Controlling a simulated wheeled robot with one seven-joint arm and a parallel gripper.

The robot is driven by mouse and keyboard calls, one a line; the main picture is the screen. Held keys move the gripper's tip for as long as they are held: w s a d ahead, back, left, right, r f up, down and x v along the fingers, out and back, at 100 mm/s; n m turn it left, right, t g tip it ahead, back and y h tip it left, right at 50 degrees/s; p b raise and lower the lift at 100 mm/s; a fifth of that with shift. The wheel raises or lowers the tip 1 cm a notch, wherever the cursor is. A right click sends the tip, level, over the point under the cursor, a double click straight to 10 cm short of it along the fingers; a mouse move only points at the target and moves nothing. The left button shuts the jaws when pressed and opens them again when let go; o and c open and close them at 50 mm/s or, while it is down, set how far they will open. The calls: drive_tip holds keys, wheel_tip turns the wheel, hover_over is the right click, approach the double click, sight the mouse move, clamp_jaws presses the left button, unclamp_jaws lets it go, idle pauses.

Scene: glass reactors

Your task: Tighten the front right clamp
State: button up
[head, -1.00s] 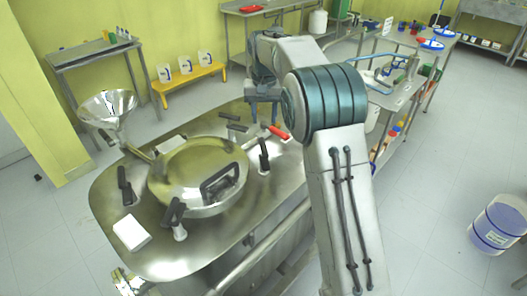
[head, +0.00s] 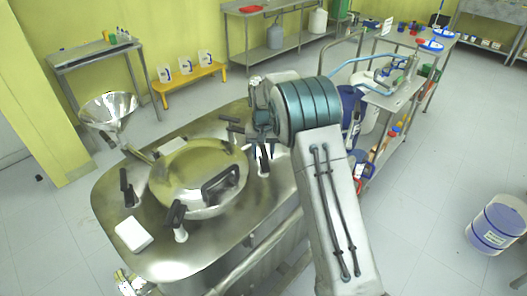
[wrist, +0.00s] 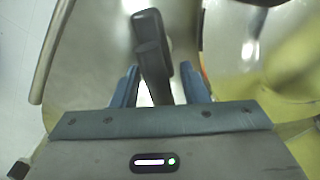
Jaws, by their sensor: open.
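The round steel lid (head: 180,185) has several black-handled clamps around it. The clamp at its right (head: 264,160) stands with its black handle raised. In the wrist view this dark handle (wrist: 150,45) runs between the two blue fingers of my gripper (wrist: 160,88). The fingers are open, one on each side, with a gap showing on the right; I cannot tell whether the left one touches. In the head view my gripper (head: 262,143) is just over this clamp, partly hidden by my arm. Other clamps stand at the front (head: 176,215), left (head: 127,188) and back (head: 235,126).
A white block (head: 133,234) lies on the vessel top at the front left. A steel funnel (head: 109,108) is at the left. A cart (head: 393,97) with bottles stands behind my arm.

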drive_tip(key=shift+f, duration=0.1)
drive_tip(key=c, duration=0.8)
drive_tip(key=shift+m, duration=0.3)
drive_tip(key=m+b, duration=0.1)
drive_tip(key=m, duration=0.2)
drive_tip(key=shift+m, duration=0.3)
drive_tip(key=m, duration=0.4)
drive_tip(key=shift+m, duration=0.3)
drive_tip(key=m, duration=0.5)
drive_tip(key=shift+w, duration=0.1)
drive_tip(key=shift+o, duration=0.4)
drive_tip(key=shift+m+p, duration=0.4)
drive_tip(key=shift+m, duration=1.7)
